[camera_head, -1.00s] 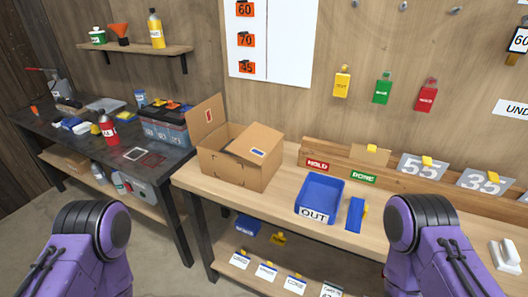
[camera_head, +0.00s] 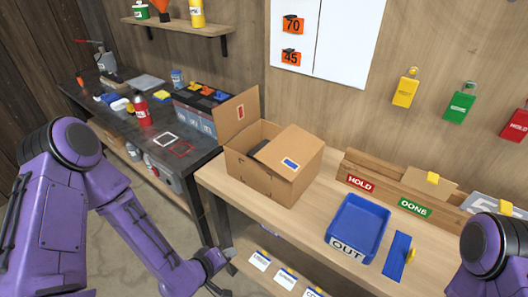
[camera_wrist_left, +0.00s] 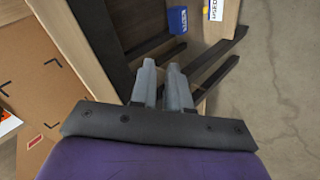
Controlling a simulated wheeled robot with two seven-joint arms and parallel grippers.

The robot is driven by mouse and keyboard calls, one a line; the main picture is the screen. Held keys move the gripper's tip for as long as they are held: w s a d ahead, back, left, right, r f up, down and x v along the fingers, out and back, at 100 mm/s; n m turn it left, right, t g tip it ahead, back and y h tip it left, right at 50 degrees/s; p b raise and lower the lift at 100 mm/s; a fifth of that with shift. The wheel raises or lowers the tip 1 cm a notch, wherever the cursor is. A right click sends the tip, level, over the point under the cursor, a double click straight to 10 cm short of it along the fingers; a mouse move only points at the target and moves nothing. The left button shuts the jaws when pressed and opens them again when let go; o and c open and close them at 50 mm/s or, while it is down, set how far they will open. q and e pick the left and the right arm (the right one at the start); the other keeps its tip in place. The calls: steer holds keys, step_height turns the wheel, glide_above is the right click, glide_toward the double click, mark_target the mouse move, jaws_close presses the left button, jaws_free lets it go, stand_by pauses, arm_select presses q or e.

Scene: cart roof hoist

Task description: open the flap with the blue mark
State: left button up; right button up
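A cardboard box (camera_head: 262,178) stands on the light wooden bench in the head view. Its flap with the blue mark (camera_head: 298,150) slants over the right part of the opening. Its flap with the red mark (camera_head: 236,115) stands raised at the left. Dark contents show between the flaps. My left gripper (camera_head: 224,283) is low in front of the bench edge, below and left of the box, touching nothing that I can see. In the left wrist view its grey fingers (camera_wrist_left: 162,72) are close together, empty, with a thin gap. My right gripper is out of view.
A dark bench (camera_head: 185,150) with tools is at the left. The lower shelf bears labelled cards (camera_head: 285,279).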

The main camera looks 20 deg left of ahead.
arm_select(q)
steer(key=w+r+n+t+h, duration=0.1)
steer(key=w+r+t+h, duration=0.15)
steer(key=w+r, duration=0.5)
steer(key=t+h, duration=0.1)
steer(key=t, duration=0.4)
glide_toward(260, 157)
steer(key=shift+n, duration=0.3)
steer(key=p+x, duration=0.2)
steer(key=x, duration=0.8)
steer(key=shift+f, duration=0.15)
jaws_close()
